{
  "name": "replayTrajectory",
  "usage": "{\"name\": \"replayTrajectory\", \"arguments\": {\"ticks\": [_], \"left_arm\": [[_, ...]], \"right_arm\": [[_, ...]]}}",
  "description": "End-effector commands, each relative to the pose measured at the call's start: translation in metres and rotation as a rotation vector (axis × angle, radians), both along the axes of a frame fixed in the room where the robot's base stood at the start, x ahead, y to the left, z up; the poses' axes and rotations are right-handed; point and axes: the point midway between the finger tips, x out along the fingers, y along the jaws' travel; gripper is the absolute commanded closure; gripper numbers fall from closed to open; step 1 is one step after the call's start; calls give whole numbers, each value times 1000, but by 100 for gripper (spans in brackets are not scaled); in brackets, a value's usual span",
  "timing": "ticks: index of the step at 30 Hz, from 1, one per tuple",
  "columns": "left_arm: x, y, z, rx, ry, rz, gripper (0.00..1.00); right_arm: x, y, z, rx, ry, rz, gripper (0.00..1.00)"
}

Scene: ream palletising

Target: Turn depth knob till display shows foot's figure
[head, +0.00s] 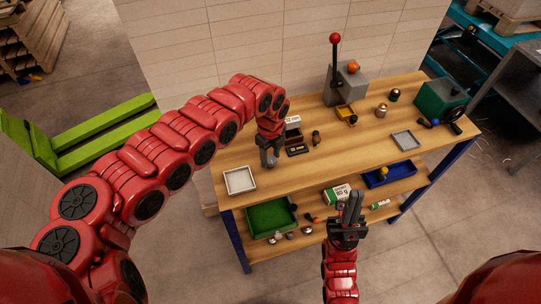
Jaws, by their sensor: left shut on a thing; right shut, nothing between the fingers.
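My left gripper (269,160) reaches down over the left part of the wooden workbench (233,152). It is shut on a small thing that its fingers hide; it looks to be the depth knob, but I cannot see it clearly. Just right of it is a small dark display (297,150), its figure too small to read. Behind that stands a dark and brown unit with a white label (293,119) whose print I cannot make out. My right gripper (351,207) is shut and empty, in front of the bench at the lower shelf, fingers pointing up.
A grey lever press (345,87) with a red ball stands at the back. A pale tray (240,180) lies left, a grey tray (405,141) right. A green machine (440,98) is at the far right. Green (270,218) and blue (389,174) bins are on the lower shelf.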

Motion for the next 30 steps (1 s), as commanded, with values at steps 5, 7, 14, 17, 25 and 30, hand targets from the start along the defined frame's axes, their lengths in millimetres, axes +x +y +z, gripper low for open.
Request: {"name": "replayTrajectory", "arguments": {"ticks": [5, 7, 14, 17, 25, 30], "left_arm": [[0, 0, 0, 0, -1, 1, 21], [0, 0, 0, 0, -1, 1, 18], [0, 0, 0, -1, -1, 1, 18], [2, 0, 5, -1, -4, 2, 18], [2, 2, 64, 8, -4, 1, 18], [2, 2, 93, 6, -5, 2, 18]], "right_arm": [[0, 0, 0, 0, 0, 0, 100], [0, 0, 0, 0, 0, 0, 100], [0, 0, 0, 0, 0, 0, 100], [0, 0, -3, 0, 0, 0, 100], [0, 0, 11, 0, -1, 0, 100], [0, 0, 28, 0, 0, 0, 100]]}}
